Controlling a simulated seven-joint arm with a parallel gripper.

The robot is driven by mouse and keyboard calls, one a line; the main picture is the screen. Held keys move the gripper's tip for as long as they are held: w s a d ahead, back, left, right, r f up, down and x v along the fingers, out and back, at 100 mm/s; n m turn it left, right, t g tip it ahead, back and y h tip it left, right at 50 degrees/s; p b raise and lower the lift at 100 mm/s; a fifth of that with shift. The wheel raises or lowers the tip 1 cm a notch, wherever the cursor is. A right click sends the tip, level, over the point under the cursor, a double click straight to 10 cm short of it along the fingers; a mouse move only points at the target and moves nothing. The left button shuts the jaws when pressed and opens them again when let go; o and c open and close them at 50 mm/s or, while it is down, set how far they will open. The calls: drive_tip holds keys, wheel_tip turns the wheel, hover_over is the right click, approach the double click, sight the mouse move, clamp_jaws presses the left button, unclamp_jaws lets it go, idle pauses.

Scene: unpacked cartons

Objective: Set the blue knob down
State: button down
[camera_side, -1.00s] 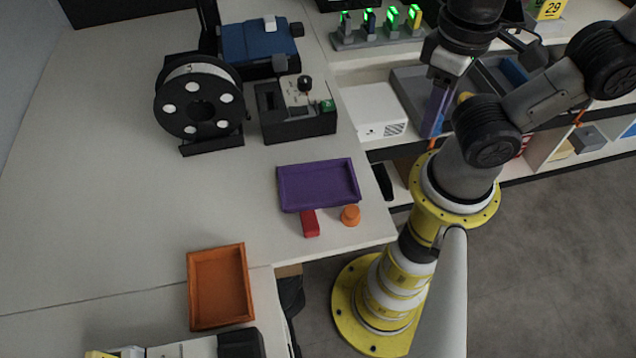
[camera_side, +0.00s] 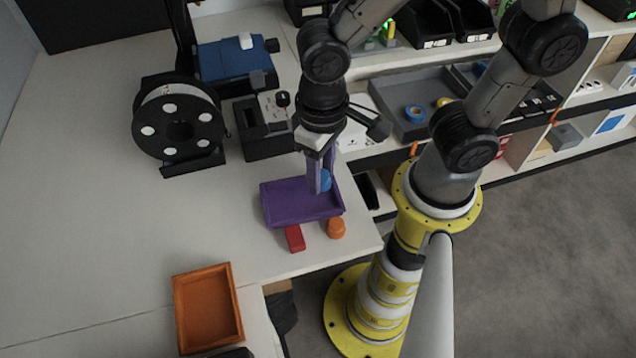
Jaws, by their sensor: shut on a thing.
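My gripper (camera_side: 321,188) points down over the right part of the purple tray (camera_side: 283,208). It is shut on the blue knob (camera_side: 326,181), a small round blue piece partly hidden behind a finger. The knob shows at the fingertips, inside the tray's outline in this view. I cannot tell whether it touches the tray floor.
A red block (camera_side: 295,239) and an orange knob (camera_side: 336,228) lie just in front of the tray. An orange tray (camera_side: 208,310) lies nearer the front. A black spool (camera_side: 178,127) and a black control box (camera_side: 262,130) stand behind. The table's left side is clear.

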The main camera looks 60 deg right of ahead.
drive_tip(key=shift+w+a+f, duration=0.1)
drive_tip(key=shift+w+f, duration=0.1)
drive_tip(key=shift+f, duration=1.7)
drive_tip(key=shift+f, duration=0.15)
drive_tip(key=c, duration=0.8)
unclamp_jaws()
drive_tip(key=shift+o, duration=0.2)
